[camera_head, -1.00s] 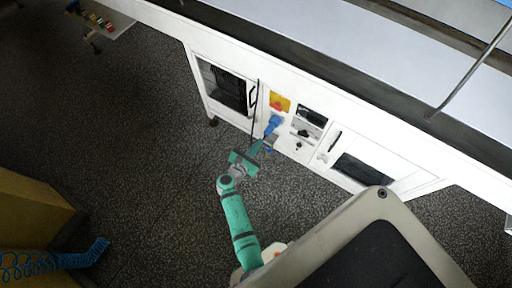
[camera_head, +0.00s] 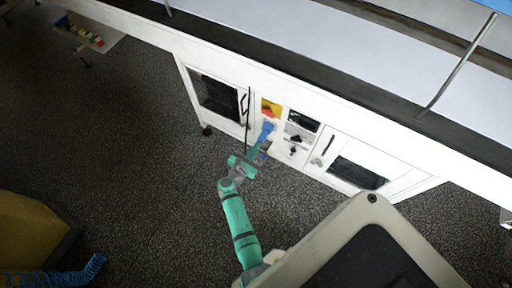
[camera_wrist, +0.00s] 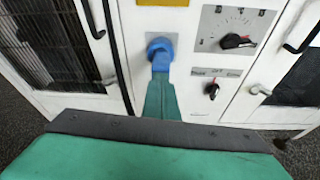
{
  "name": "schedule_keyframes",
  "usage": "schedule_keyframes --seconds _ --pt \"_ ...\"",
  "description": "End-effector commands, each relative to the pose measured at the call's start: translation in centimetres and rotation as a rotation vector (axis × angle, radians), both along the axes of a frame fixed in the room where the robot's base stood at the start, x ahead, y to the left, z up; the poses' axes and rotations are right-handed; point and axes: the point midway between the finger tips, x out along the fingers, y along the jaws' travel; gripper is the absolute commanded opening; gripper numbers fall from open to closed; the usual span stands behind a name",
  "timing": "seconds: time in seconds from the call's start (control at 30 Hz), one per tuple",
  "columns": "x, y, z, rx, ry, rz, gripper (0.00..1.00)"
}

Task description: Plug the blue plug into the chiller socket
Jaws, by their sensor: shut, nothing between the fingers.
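The blue plug (camera_head: 267,128) is at the chiller socket on the white cabinet front, below the red and yellow switch. In the wrist view the blue plug (camera_wrist: 160,52) sits against a grey socket plate (camera_wrist: 149,40). I cannot tell how deep it is seated. My gripper (camera_head: 261,142) is just below and in front of the plug. In the wrist view its teal fingers (camera_wrist: 161,88) are shut together, with nothing between them, and their tips overlap the plug's lower end in the picture. I cannot tell whether they touch it.
A rotary knob (camera_wrist: 236,41) and a smaller switch (camera_wrist: 211,89) are right of the socket. A black door handle (camera_wrist: 94,18) is to the left. A thin dark cable or rod (camera_head: 249,120) runs down left of the plug.

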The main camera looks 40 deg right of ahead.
Motion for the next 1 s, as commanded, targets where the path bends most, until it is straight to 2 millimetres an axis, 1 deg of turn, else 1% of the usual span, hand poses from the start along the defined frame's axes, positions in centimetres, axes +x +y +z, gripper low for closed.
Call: schedule_keyframes --seconds 0.2,0.37,0.7,0.87,1.0 --pt "0.2 -0.5 0.1 -0.001 -0.001 -0.001 0.00" --pt "0.1 -0.4 0.1 -0.001 -0.002 -0.003 0.00" --pt "-0.9 2.0 0.1 0.000 -0.002 -0.002 0.00" --pt "-1.1 2.5 0.1 -0.001 -0.001 -0.002 0.00" --pt "-1.6 3.7 0.5 -0.001 -0.001 0.001 0.00"
